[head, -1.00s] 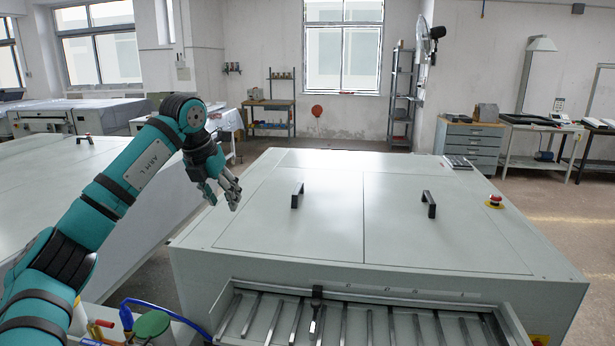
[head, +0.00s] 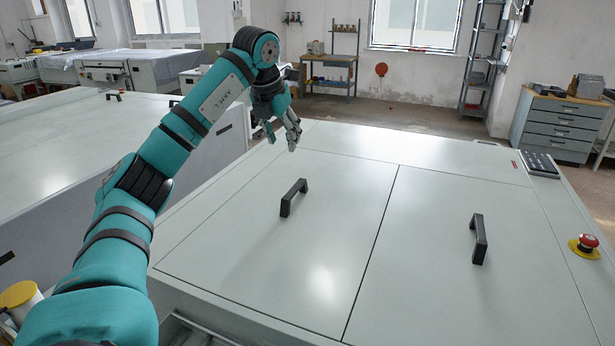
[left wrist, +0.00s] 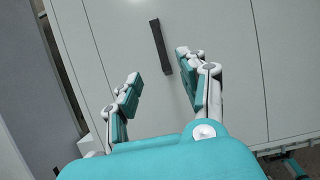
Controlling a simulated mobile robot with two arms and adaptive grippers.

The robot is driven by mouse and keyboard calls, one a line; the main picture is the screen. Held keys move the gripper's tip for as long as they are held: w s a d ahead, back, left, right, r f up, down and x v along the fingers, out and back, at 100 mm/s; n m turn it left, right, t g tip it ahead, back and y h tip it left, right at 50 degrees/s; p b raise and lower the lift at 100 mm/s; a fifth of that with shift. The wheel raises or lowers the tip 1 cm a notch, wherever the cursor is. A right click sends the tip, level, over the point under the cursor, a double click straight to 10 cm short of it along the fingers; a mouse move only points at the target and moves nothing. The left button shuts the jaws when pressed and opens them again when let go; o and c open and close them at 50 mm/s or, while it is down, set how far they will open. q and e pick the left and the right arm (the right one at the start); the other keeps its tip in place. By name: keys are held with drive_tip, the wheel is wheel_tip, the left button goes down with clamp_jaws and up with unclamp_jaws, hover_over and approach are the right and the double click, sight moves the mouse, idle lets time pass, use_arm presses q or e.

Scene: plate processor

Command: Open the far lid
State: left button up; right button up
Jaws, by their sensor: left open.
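The plate processor has two closed flat lids side by side. The left lid (head: 325,256) carries a black bar handle (head: 293,197), and the right lid (head: 440,285) carries another black handle (head: 479,239). My left gripper (head: 284,138) is open and empty, above the back left part of the machine, beyond the left handle in the head view. In the left wrist view, a black handle (left wrist: 161,47) shows between and ahead of the two spread fingers (left wrist: 158,78), apart from them. My right gripper is in neither view.
A red emergency button (head: 588,243) on a yellow base and a dark keypad (head: 540,164) sit at the machine's right side. Another pale machine (head: 70,150) stands to the left, across a gap. A drawer cabinet (head: 558,127) stands behind right.

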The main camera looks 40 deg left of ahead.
use_arm(q)
drive_tip(key=p, duration=0.4)
approach(295, 188)
drive_tip(key=x, duration=0.7)
drive_tip(key=shift+a, duration=0.1)
drive_tip(key=shift+w+a+f, duration=0.1)
drive_tip(key=shift+w+f, duration=0.15)
drive_tip(key=shift+f, duration=0.3)
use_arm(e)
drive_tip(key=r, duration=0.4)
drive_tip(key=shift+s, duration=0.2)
use_arm(q)
clamp_jaws()
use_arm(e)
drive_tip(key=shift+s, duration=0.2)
use_arm(q)
drive_tip(key=shift+r, duration=0.1)
